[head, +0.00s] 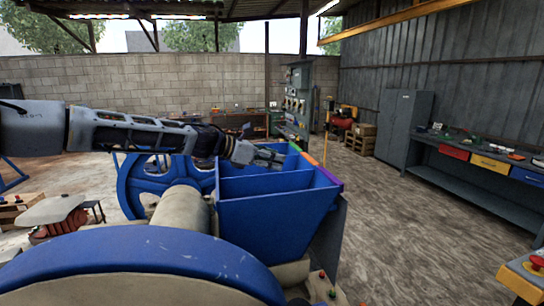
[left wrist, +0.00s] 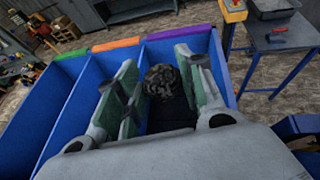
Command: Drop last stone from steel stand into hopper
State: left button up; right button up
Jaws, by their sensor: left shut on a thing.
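The blue hopper (head: 275,217) has several open compartments, with green, orange and purple tabs along one rim; it also shows in the left wrist view (left wrist: 50,118). The compartment's dark inside shows below the stone. The stone cannot be made out in the head view. My right gripper is not in view.
A stand with a grey top and blue legs (left wrist: 282,42) is beside the hopper, with a dark tray (left wrist: 274,9) on it. The crusher's blue wheel (head: 140,262) fills the front left. A workbench (head: 462,155) and a grey cabinet (head: 403,125) line the right wall.

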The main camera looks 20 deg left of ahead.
pick_arm(q)
jog(key=shift+f, duration=0.75)
jog(key=o, duration=1.2)
jog(key=shift+c, duration=0.2)
jog(key=shift+a, duration=0.1)
jog(key=v, duration=1.2)
dwell(0.9)
dwell(0.3)
